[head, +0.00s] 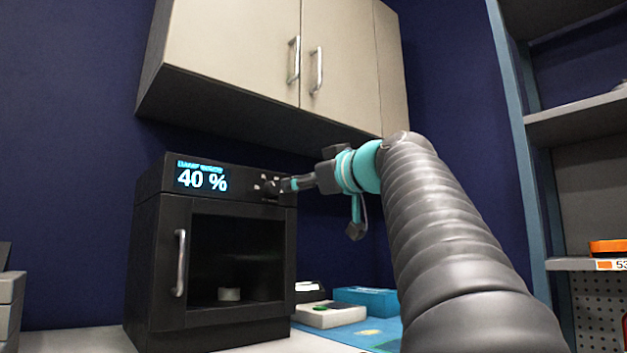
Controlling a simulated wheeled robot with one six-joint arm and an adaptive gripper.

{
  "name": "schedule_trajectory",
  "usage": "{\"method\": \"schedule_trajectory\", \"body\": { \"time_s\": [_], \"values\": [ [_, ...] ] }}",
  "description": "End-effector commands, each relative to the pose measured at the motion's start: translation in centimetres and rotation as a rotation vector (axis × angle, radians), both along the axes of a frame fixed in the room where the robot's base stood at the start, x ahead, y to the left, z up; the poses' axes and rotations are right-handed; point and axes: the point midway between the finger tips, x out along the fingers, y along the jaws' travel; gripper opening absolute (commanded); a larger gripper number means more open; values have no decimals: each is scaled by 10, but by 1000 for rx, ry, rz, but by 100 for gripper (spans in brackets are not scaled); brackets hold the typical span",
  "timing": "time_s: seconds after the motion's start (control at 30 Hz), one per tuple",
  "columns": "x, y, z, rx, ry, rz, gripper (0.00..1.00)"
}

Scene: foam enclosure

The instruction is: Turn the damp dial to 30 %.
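A black cabinet (160,270) with a glass-fronted door stands on the counter at left. Its display (202,178) reads 40 % in blue-white digits, under a small line of text too blurred to read surely.
A silver door handle (180,262) sticks out at the cabinet's left. Wall cupboards (235,50) hang above. A pale device (328,314) and a blue box (368,300) stand right of the cabinet. Shelves (580,120) are at far right.

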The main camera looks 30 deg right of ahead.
Motion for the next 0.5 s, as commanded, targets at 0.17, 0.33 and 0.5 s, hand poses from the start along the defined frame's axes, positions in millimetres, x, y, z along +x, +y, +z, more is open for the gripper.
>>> {"method": "schedule_trajectory", "body": {
  "time_s": [0.17, 0.33, 0.5],
  "values": [
    [-19, -4, -2, 1, 1, -1, 58],
    [-25, -4, -2, 1, 0, 1, 58],
    [-26, -4, -2, 1, 0, 1, 58]
  ]
}}
